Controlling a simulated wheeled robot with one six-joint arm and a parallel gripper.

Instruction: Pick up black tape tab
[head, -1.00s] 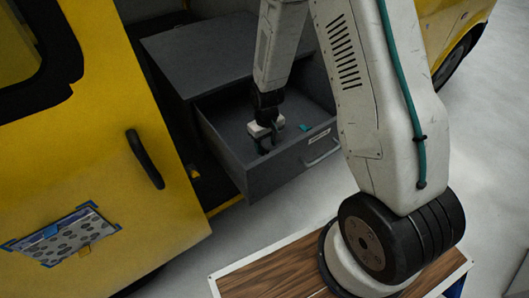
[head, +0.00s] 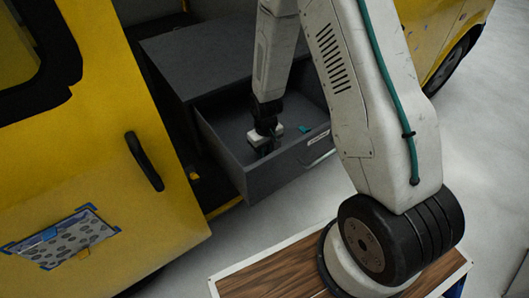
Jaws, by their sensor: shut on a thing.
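My gripper (head: 266,146) reaches down into the open grey drawer (head: 268,178). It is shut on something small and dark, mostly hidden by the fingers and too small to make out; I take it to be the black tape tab. A small teal piece (head: 304,129) lies on the drawer floor to the right of my gripper, apart from it.
A yellow van door (head: 110,150) with a black handle (head: 144,160) stands at left. A patterned sheet (head: 62,238) with blue corner strips is on the door. A wooden tabletop (head: 270,275) lies in front.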

